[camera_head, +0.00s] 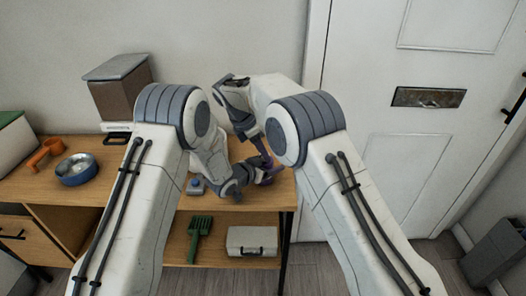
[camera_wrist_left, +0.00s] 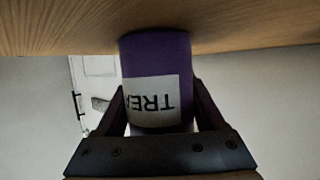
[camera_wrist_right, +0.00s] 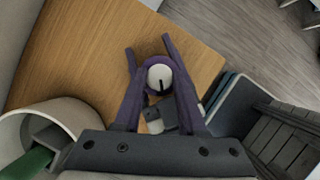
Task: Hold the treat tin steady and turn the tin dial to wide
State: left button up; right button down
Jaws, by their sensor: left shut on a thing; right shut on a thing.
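The treat tin is a purple cylinder with a white label in the left wrist view (camera_wrist_left: 157,60), standing on the wooden bench top. That view is upside down, and part of the lettering reads "TRE". My left gripper (camera_wrist_left: 158,92) is shut on the tin's body from the side. The white dial (camera_wrist_right: 160,77) with a black pointer mark is on the tin's top, seen from above in the right wrist view. My right gripper (camera_wrist_right: 151,55) has its fingers on either side of the dial and is shut on it. In the head view my arms mostly hide the tin (camera_head: 268,174). Setting marks are not readable.
The wooden bench (camera_head: 110,163) carries a blue-rimmed metal bowl (camera_head: 77,169), an orange object (camera_head: 46,152) and a brown grey-lidded container (camera_head: 118,88). A small blue-topped object (camera_head: 195,186) sits near the front edge. The lower shelf holds a green brush (camera_head: 198,236) and pale box (camera_head: 252,240).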

jog(key=shift+m, duration=0.4)
jog(key=shift+c, duration=2.3)
grip_release()
jog(key=shift+r, duration=0.1)
jog(key=v, duration=1.1)
jog(key=shift+a+r, duration=0.25)
jog(key=shift+r, duration=0.1)
